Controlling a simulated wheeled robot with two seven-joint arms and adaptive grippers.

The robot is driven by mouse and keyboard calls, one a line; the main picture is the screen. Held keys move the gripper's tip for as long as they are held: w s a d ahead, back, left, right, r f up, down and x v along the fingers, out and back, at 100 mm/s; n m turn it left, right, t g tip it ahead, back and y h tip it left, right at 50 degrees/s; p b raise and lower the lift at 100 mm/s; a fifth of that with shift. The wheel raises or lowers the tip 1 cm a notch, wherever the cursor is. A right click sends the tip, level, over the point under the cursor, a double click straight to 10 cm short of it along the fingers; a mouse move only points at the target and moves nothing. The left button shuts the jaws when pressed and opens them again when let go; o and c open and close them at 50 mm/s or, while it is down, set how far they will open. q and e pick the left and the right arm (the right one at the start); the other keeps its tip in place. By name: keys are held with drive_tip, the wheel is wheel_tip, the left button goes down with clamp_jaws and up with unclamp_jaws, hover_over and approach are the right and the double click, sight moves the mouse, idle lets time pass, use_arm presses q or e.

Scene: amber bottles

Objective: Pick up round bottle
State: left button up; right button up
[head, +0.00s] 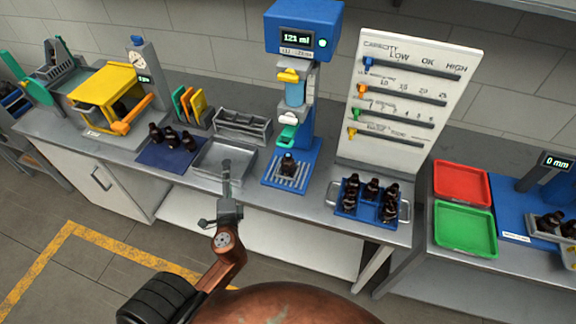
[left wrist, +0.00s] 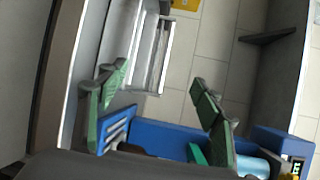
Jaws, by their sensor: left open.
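Small dark bottles stand in several places in the head view; I cannot tell by shape which is the round one. One dark bottle (head: 288,166) stands on the slotted base of the blue filling station (head: 303,35). A group of bottles (head: 172,138) stands on a dark blue mat (head: 150,155) at the left. More bottles (head: 371,188) stand in a blue tray (head: 369,213) at the right. My left gripper (head: 227,172) is over the front of the grey tray, left of the station. Its green fingers (left wrist: 160,105) are apart, with no bottle visibly held. My right gripper is out of view.
The shallow grey tray (head: 207,160) and a divided metal rack (head: 242,125) are beside the station. A capacity board (head: 408,90) stands behind the blue tray. Red (head: 462,183) and green (head: 465,228) trays are on the right bench.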

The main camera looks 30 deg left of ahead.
sight(285, 170)
use_arm(q)
drive_tip(key=w+d+r+m+t+h, duration=0.3)
drive_tip(key=w+d+m+t, duration=0.3)
drive_tip(key=m, duration=0.4)
drive_tip(key=w+d+f+m+h, duration=0.2)
drive_tip(key=m, duration=0.2)
drive_tip(key=w+d+f+m+h, duration=0.2)
drive_tip(key=m, duration=0.3)
drive_tip(key=w+d+f+m+h, duration=0.2)
drive_tip(key=d+f+m, duration=0.1)
drive_tip(key=m, duration=0.2)
drive_tip(key=shift+w+d+h, duration=0.1)
drive_tip(key=shift+w+h, duration=0.1)
drive_tip(key=shift+h, duration=0.2)
drive_tip(key=shift+w+f, duration=0.2)
drive_tip(key=shift+w, duration=0.15)
drive_tip(key=w, duration=0.4)
drive_tip(key=w+p, duration=0.1)
drive_tip(key=w, duration=0.2)
drive_tip(key=shift+a, duration=0.25)
drive_tip(key=shift+r, duration=0.1)
drive_tip(key=shift+s, duration=0.1)
drive_tip(key=c, duration=1.5)
